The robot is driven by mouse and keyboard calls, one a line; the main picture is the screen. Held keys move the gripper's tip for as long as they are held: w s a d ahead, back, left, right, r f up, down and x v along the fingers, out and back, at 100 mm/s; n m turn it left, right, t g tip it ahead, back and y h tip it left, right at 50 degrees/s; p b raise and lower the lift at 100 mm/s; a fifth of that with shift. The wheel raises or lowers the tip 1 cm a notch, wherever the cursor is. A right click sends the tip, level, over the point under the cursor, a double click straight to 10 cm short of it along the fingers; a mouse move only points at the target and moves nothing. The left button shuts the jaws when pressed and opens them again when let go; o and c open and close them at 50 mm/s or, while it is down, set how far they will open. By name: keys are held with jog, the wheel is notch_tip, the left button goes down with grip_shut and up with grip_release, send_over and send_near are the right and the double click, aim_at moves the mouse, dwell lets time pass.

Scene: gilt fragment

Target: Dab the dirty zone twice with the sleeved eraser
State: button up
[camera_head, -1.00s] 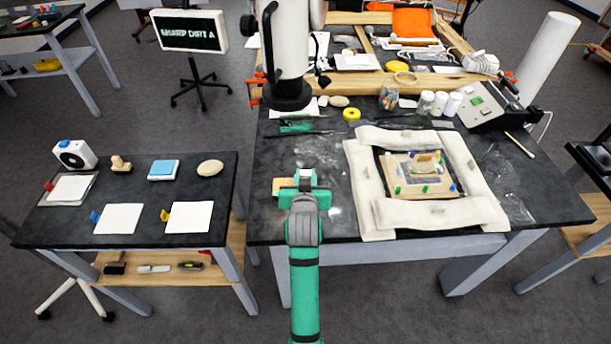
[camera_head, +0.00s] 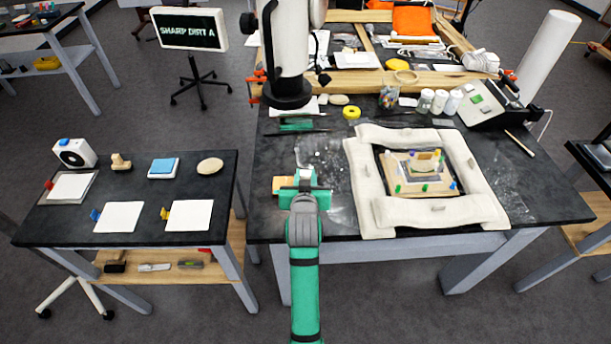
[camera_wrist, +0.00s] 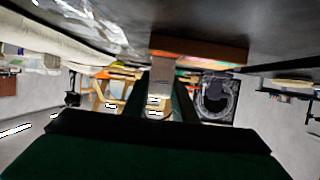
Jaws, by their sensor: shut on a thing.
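My gripper (camera_head: 303,180) is low over the dark work table, left of the padded frame. Pale smudges (camera_head: 340,213) show on the table beside the gripper. Which patch is the dirty zone is unclear.
White padded bolsters (camera_head: 365,195) ring the fragment. Jars (camera_head: 425,102), a yellow ring (camera_head: 351,113) and a sloped grey box (camera_head: 487,105) stand behind. A screen (camera_head: 190,29) reads "SHARP DIRT A". A side table (camera_head: 140,180) at left holds white cards and small items.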

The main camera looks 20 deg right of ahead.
dwell(0.4)
jog(key=shift+r, duration=3.5)
